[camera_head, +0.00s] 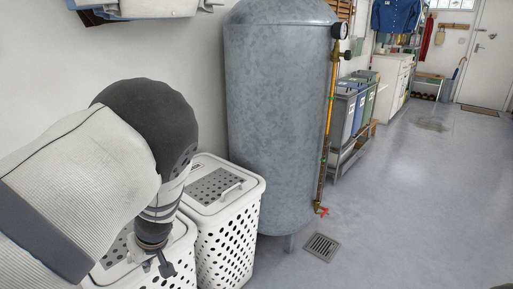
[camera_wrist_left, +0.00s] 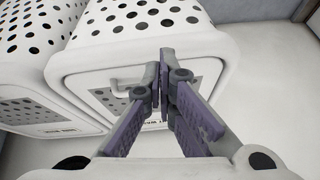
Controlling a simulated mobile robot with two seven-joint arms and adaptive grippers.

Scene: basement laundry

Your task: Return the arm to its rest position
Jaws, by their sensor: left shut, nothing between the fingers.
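My left arm comes in from the left in the head view, raised in front of the white laundry hampers. My left gripper (camera_head: 160,258) hangs at its end, pointing down, in front of the nearer hamper (camera_head: 185,238). In the left wrist view the gripper (camera_wrist_left: 165,75) is shut, its fingertips together with nothing between them. A lidded hamper (camera_wrist_left: 95,85) with a handle lies behind the fingers there. I cannot tell whether the gripper touches it. My right gripper is in neither view.
A second perforated hamper (camera_head: 228,225) stands beside a tall grey tank (camera_head: 280,120) with a pipe and red valve (camera_head: 321,210). A floor drain (camera_head: 321,246) lies to the right. Bins (camera_head: 357,105) stand further back. The floor on the right is mostly clear.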

